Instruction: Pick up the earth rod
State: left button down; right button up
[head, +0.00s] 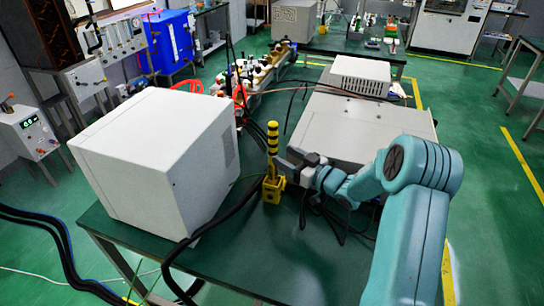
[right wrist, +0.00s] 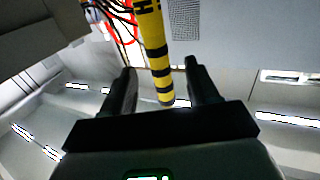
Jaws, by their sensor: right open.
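The earth rod (head: 272,138) is yellow with black bands. It stands upright in a yellow holder (head: 273,189) on the green table. My right gripper (head: 287,161) is just to the right of the rod, at about the height of its lower part. In the right wrist view the rod (right wrist: 151,42) shows between the two dark fingers of my right gripper (right wrist: 160,70), with a gap on each side. The fingers are apart and hold nothing. Whether the rod is fully within their reach is hard to tell. My left gripper does not show.
A large white box (head: 150,150) stands left of the rod on the table (head: 290,265). A flat grey unit (head: 350,125) lies behind my right gripper. Black cables (head: 225,215) run past the holder. The table's front is mostly clear.

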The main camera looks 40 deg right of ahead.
aim_at(273, 148)
jog(key=shift+w+a+r, duration=0.15)
jog(key=shift+w, duration=0.45)
jog(key=w+p, duration=0.2)
jog(key=w, duration=0.3)
jog(key=shift+s, duration=0.15)
grip_shut()
notch_tip(273, 148, up, 20)
